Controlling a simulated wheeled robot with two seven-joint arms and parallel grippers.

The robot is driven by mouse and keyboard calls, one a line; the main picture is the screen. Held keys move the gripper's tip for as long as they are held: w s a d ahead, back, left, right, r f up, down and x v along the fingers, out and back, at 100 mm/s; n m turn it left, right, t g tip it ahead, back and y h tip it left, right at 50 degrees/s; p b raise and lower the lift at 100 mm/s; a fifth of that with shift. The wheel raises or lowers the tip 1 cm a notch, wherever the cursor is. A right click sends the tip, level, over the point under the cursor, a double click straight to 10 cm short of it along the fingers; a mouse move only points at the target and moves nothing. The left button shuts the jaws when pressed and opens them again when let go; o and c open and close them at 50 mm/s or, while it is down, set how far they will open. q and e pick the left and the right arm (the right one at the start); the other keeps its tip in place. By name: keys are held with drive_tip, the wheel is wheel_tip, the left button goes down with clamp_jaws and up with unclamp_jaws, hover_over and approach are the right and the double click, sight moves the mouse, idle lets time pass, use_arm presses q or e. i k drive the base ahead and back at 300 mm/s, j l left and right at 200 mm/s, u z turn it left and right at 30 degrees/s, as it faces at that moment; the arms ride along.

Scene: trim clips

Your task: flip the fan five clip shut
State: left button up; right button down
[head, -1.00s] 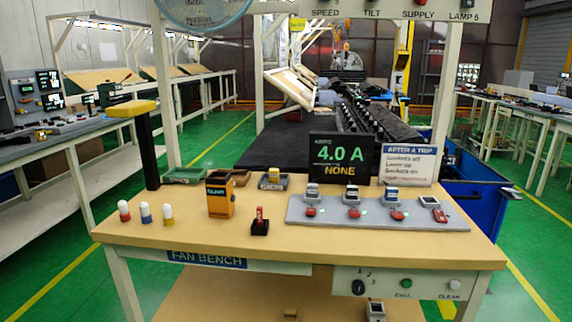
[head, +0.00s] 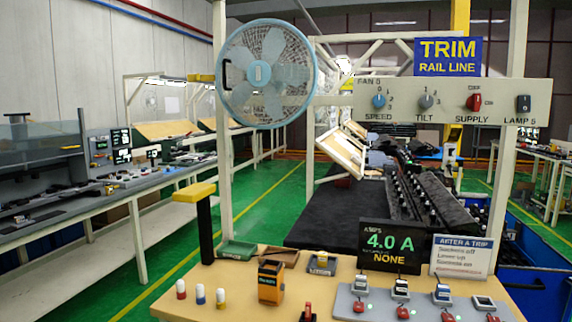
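A fan (head: 266,74) with a pale blue rim hangs on the left post above the bench. A dark loop-shaped part (head: 227,73) shows at its left edge; I cannot tell whether this is the clip or how it stands. A cream panel (head: 452,90) right of the fan has a label that looks like FAN with an unclear number. It carries a blue SPEED knob (head: 379,101), a grey TILT knob (head: 425,101), a red SUPPLY knob (head: 474,102) and a dark LAMP 5 switch (head: 523,103). Neither gripper is in view.
On the wooden bench (head: 230,300) stand several small capped pegs, an orange device (head: 270,282) and a grey strip (head: 350,309) of sockets with red switches. A display (head: 391,246) reads 4.0 A NONE. An AFTER A TRIP sign (head: 461,256) stands beside it. A yellow-topped black post (head: 206,225) stands at left.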

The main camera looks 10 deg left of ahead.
sight(192, 77)
drive_tip(key=j, duration=0.45)
drive_tip(key=i+j+u, duration=0.15)
drive_tip(key=j, duration=0.7)
drive_tip(key=i+j+u, duration=0.15)
drive_tip(key=j, duration=0.25)
